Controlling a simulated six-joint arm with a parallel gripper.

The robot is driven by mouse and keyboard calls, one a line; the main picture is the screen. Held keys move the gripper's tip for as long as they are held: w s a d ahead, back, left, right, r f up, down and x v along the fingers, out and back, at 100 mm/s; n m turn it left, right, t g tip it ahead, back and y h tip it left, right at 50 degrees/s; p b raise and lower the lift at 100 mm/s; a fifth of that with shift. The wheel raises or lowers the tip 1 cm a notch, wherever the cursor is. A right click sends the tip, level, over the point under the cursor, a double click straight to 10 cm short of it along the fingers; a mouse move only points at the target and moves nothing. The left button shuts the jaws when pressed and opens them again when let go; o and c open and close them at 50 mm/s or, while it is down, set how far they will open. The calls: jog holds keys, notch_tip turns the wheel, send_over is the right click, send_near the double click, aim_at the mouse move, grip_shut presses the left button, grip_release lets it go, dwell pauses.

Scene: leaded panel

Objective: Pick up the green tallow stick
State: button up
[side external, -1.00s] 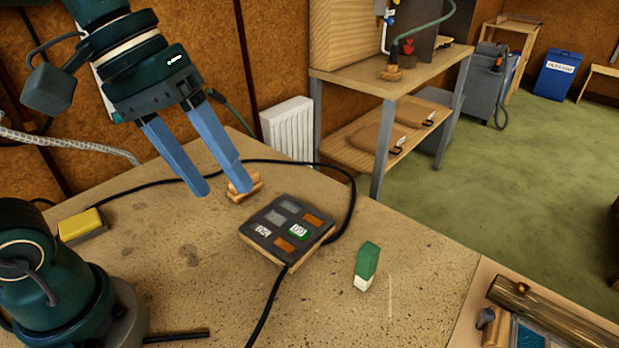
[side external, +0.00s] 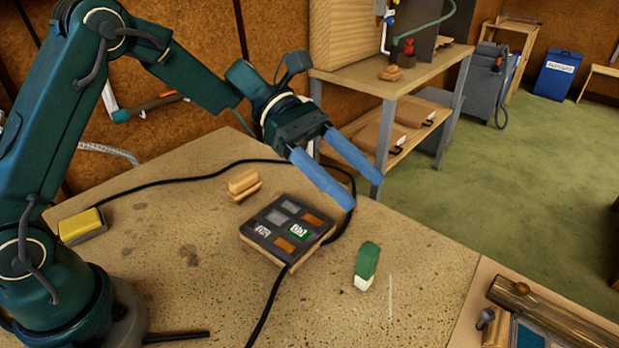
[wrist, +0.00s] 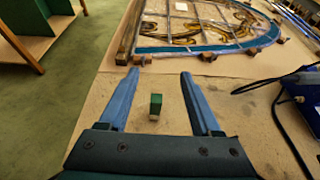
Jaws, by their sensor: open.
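My gripper (side external: 367,194) is open and empty, held above the bench, up and behind the stick in the side view. In the wrist view the stick (wrist: 155,103) shows between the two blue fingers of my gripper (wrist: 158,75), apart from both. Its pale end (wrist: 153,117) faces my gripper there.
A dark panel with coloured squares (side external: 262,229) lies left of the stick, with a black cable (side external: 262,322) beside it. A yellow block (side external: 82,225) and a wooden piece (side external: 243,185) lie farther left. The leaded panel (wrist: 195,49) lies ahead in the wrist view.

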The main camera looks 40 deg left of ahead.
send_near(369, 264)
jog(key=d+f, duration=0.1)
jog(key=d, duration=0.1)
jog(key=w+d+f, duration=0.1)
jog(key=d+f, duration=0.1)
jog(key=shift+w+d+f, duration=0.1)
jog(key=shift+f, duration=0.1)
jog(key=shift+x, duration=2.5)
jog(key=shift+f, duration=0.1)
grip_shut()
